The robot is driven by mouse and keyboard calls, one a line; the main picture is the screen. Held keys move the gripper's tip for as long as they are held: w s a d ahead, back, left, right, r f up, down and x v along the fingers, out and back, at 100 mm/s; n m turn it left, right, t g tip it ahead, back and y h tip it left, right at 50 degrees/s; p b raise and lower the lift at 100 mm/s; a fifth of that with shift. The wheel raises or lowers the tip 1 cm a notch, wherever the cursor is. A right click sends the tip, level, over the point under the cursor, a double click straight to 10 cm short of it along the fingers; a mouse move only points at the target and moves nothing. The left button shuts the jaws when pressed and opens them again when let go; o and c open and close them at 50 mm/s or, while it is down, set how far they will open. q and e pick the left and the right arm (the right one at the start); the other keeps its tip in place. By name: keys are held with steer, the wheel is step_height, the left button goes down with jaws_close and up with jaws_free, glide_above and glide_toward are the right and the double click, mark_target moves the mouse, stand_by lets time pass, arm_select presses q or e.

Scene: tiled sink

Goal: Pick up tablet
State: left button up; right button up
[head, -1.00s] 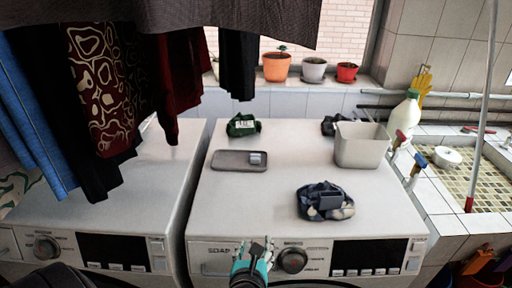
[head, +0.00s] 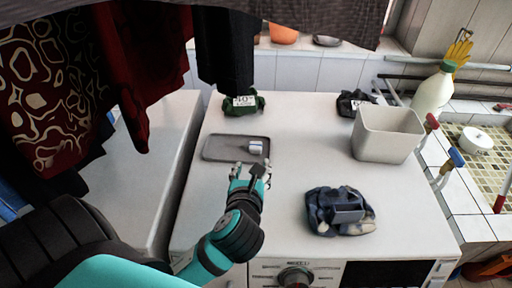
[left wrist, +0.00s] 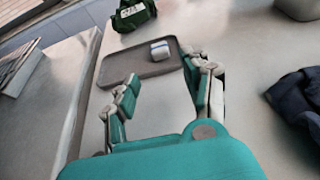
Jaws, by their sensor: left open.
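The tablet (head: 255,147) is a small white block with a blue band. It lies on the right part of a shallow grey tray (head: 222,149) on top of the right washing machine. It also shows in the left wrist view (left wrist: 160,50), beyond the fingers. My left gripper (head: 251,172) is open and empty just in front of the tray's near right edge. In the left wrist view the fingers (left wrist: 160,72) are spread, with the tray ahead between them and the tablet nearer the right finger. My right gripper is not in view.
A green bundle (head: 237,103) lies behind the tray. A dark blue cloth bundle (head: 340,211) lies to the right, with a grey bin (head: 385,134) and a dark bundle (head: 352,102) behind it. Dark clothes (head: 125,75) hang at upper left. The machine top between tray and bin is clear.

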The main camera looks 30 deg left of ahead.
arm_select(q)
glide_toward(255, 156)
steer(key=w+r, duration=0.1)
steer(key=w+a+r, duration=0.1)
steer(key=shift+w+r+p, duration=0.2)
steer(key=shift+r+p, duration=0.1)
steer(key=shift+r, duration=0.05)
steer(key=x, duration=0.2)
steer(key=shift+w+a+f, duration=0.15)
steer(key=shift+w, duration=0.15)
steer(key=shift+w+a, duration=0.1)
steer(key=shift+w, duration=0.05)
steer(key=x, duration=0.2)
steer(key=p+x, duration=0.1)
steer(key=x, duration=0.1)
steer(key=shift+a+f, duration=0.2)
steer(key=shift+f, duration=0.25)
steer(key=shift+w+a+f, duration=0.1)
steer(key=shift+f, duration=0.05)
steer(key=shift+c, duration=0.6)
steer(key=shift+f, duration=0.1)
steer(key=c, duration=0.6)
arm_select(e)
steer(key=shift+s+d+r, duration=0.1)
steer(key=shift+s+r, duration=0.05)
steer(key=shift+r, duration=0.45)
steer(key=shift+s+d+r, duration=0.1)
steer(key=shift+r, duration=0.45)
arm_select(q)
steer(key=shift+c, duration=0.3)
